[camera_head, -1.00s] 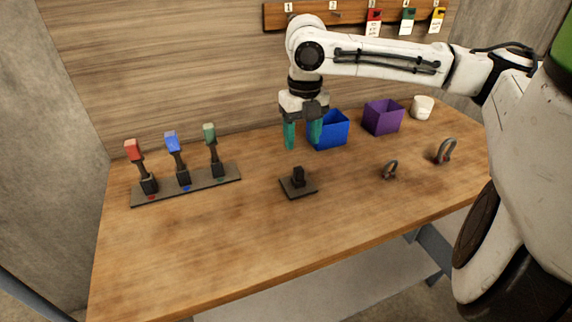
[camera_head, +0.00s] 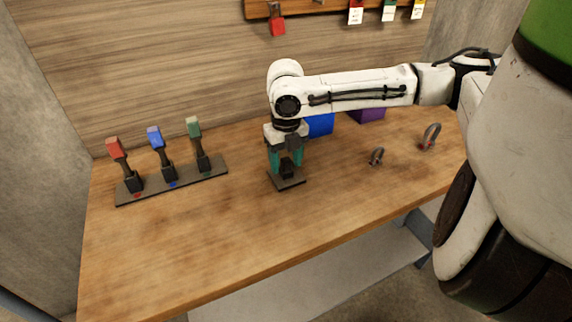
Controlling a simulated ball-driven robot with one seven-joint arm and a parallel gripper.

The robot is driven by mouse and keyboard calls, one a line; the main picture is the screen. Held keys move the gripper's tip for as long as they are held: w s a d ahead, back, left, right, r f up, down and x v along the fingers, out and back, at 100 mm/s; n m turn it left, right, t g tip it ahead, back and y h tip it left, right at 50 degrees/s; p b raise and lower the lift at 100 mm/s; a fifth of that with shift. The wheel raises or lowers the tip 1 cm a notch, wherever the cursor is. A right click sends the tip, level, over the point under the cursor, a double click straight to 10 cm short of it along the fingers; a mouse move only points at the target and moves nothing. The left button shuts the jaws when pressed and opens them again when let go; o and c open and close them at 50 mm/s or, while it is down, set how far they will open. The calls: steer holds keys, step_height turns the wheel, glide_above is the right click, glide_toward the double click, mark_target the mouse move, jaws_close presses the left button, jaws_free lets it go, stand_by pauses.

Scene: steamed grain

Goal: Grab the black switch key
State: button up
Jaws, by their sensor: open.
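The black switch key (camera_head: 286,170) stands upright on a small dark square base (camera_head: 288,182) on the wooden table, near the middle of the head view. My gripper (camera_head: 286,163) points straight down over it. Its teal fingers are open, one on each side of the key as seen here. The key's top is partly hidden by the gripper. I cannot tell whether the fingers touch it.
A panel of red, blue and green levers (camera_head: 172,182) stands to the left. Blue (camera_head: 320,125) and purple (camera_head: 369,114) boxes are behind the arm. Two grey shackles (camera_head: 376,157) (camera_head: 431,137) lie to the right. The table's front is clear.

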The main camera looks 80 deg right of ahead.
steer(key=shift+f, duration=0.1)
steer(key=shift+c, duration=0.2)
jaws_close()
stand_by(0.4)
